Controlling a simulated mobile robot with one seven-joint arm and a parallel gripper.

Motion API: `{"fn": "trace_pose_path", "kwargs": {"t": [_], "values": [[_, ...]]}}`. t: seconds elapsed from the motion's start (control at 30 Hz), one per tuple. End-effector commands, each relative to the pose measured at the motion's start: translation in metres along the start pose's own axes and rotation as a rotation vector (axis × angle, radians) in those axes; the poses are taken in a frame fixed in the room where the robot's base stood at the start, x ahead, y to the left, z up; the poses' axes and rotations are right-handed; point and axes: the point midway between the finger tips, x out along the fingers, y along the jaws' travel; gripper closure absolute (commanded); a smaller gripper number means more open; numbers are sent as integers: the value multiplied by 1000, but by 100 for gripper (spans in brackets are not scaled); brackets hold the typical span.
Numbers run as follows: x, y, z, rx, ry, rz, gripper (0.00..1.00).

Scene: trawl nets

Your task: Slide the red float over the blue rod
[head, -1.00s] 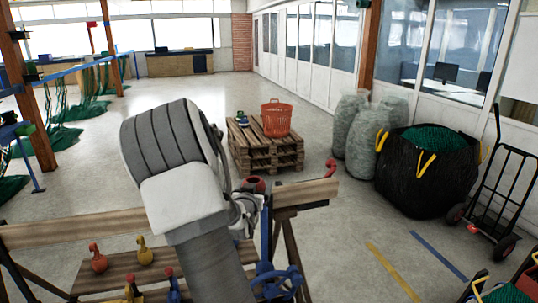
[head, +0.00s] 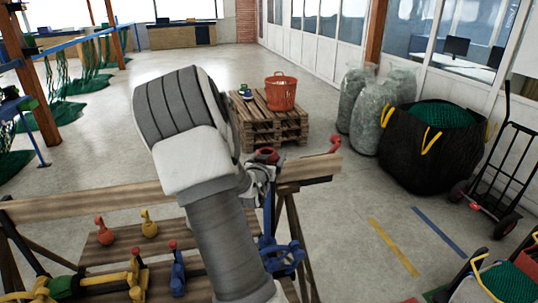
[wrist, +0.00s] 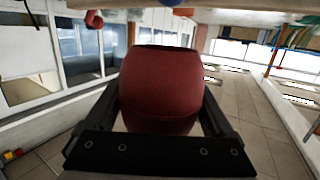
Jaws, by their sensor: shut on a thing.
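My gripper (wrist: 160,118) is shut on the red float (wrist: 158,82), which fills the middle of the wrist view between the two dark fingers. In the head view the float (head: 266,154) shows small and dark red above the wooden beam, with my gripper (head: 260,172) partly hidden by my arm. A narrow upright blue rod (head: 268,218) shows just below, beside my arm. Its upper end is hidden, and I cannot tell whether the float touches it.
A wooden beam (head: 310,168) crosses in front, with a red hook (head: 334,144) at its right end. Red, yellow (head: 148,224) and blue (head: 178,275) pieces stand on a lower plank. Beyond are a pallet (head: 275,130), an orange basket (head: 281,94) and a black sack (head: 425,155).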

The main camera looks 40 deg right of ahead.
Motion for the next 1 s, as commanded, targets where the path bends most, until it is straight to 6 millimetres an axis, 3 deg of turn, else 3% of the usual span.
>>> {"fn": "trace_pose_path", "kwargs": {"t": [1.0], "values": [[10, 0, 67, 0, 1, 0, 69]]}}
